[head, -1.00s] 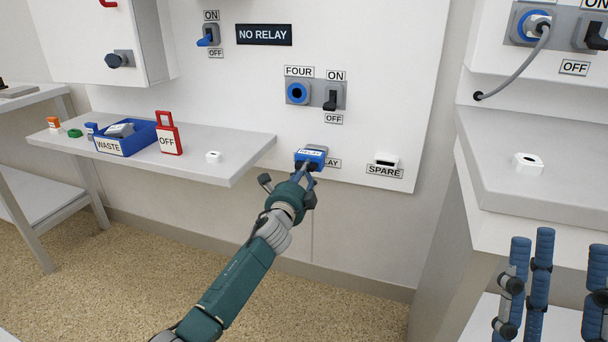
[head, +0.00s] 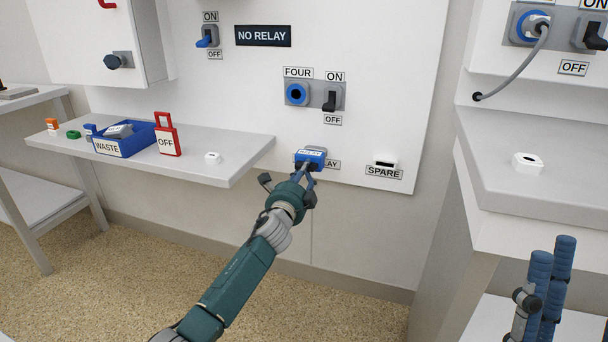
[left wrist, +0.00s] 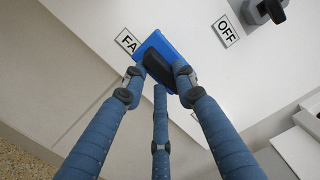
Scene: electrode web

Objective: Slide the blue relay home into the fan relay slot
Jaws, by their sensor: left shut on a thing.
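The blue relay (head: 311,156) is at the wall panel, in front of a label of which only "LAY" shows in the head view. It also shows in the left wrist view (left wrist: 178,52) as a blue block with a black grip. My left gripper (head: 307,170) is shut on the relay; in the left wrist view its fingers (left wrist: 160,78) close around the black grip. The relay and gripper hide the fan relay slot, so I cannot tell how deep the relay sits. My right gripper (head: 530,305) shows only in part at the lower right, with blue fingers, away from the panel.
A spare slot (head: 385,163) is right of the relay. A FOUR socket (head: 297,93) and a black switch (head: 330,101) are above.

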